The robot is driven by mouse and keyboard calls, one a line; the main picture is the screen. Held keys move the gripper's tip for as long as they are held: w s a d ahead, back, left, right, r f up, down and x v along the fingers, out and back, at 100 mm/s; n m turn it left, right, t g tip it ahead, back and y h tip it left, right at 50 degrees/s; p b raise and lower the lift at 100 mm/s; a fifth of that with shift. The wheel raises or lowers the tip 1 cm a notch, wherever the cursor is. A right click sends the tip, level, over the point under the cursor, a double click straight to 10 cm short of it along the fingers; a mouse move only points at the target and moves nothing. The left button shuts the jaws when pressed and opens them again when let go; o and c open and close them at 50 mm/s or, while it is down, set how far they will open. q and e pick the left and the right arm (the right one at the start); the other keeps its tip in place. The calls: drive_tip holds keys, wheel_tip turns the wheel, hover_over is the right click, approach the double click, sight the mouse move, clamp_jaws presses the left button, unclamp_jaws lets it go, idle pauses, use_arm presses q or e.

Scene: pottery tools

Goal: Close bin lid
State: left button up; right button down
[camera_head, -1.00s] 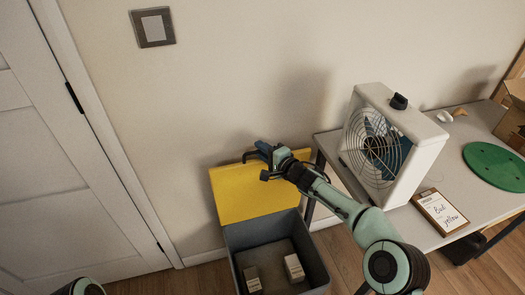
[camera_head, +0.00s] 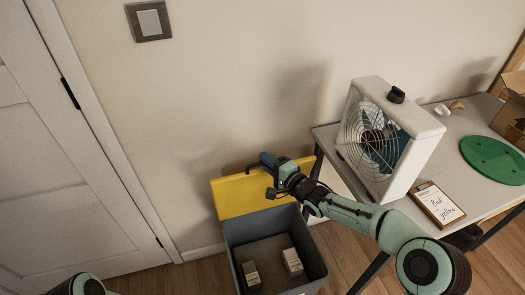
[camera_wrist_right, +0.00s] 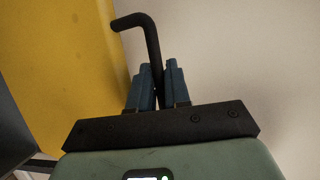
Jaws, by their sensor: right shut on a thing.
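The grey bin (camera_head: 235,240) stands on the floor by the wall, its top open. Its yellow lid (camera_head: 240,195) is raised and tilted along the bin's back edge; the lid also fills the left of the right wrist view (camera_wrist_right: 65,70). My right gripper (camera_head: 268,163) is at the lid's upper edge, towards its right half, and covers part of it. Its blue fingers (camera_wrist_right: 156,88) are shut on a black bent rod (camera_wrist_right: 152,45), whose hooked end points left towards the lid. I cannot tell whether the rod touches the lid. My left gripper is out of view.
Two small boxes (camera_head: 251,274) (camera_head: 292,262) lie inside the bin. A table (camera_head: 470,175) on the right carries a box fan (camera_head: 385,140), a clipboard (camera_head: 437,204) and a green disc (camera_head: 492,160). A white door (camera_head: 60,190) is on the left.

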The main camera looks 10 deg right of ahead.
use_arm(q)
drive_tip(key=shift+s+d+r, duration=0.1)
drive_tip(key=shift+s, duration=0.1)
use_arm(e)
drive_tip(key=s+d+f, duration=0.1)
drive_tip(key=s+f, duration=0.3)
drive_tip(key=s, duration=0.4)
drive_tip(key=s+d+f, duration=0.2)
drive_tip(key=s+f, duration=0.2)
drive_tip(key=s, duration=0.3)
drive_tip(key=shift+s+t, duration=0.35)
drive_tip(key=shift+t, duration=0.05)
drive_tip(key=shift+d, duration=0.1)
drive_tip(key=c, duration=1.4)
unclamp_jaws()
drive_tip(key=shift+c, duration=0.2)
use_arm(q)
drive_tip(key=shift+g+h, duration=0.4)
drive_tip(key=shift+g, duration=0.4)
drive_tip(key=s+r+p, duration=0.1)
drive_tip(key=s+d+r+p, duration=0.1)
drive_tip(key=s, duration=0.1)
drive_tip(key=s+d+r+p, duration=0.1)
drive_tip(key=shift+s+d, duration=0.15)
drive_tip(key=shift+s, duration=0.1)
use_arm(e)
drive_tip(key=v, duration=1.3)
drive_tip(key=shift+d, duration=0.15)
